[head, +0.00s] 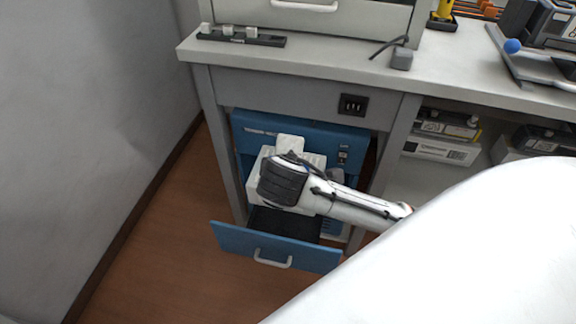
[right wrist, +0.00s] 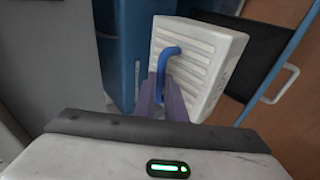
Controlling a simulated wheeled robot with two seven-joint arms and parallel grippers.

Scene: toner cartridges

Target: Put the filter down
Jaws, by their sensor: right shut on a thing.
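My right gripper (right wrist: 165,92) is shut on the blue handle (right wrist: 166,60) of a white ribbed filter (right wrist: 205,58). The filter is tilted in the right wrist view. In the head view the filter (head: 254,170) shows behind my right wrist, which hides much of it and the fingertips. It is in front of the blue toner vacuum (head: 300,131) under the bench, above the vacuum's open drawer (head: 240,241). I cannot tell whether it touches the vacuum or drawer. My left gripper is not in view.
The drawer has a pale handle and a dark inside (head: 285,224). Grey bench legs (head: 221,135) stand on both sides of the vacuum. Toner boxes (head: 440,150) sit on a shelf to the right. The wooden floor (head: 180,265) at left is clear.

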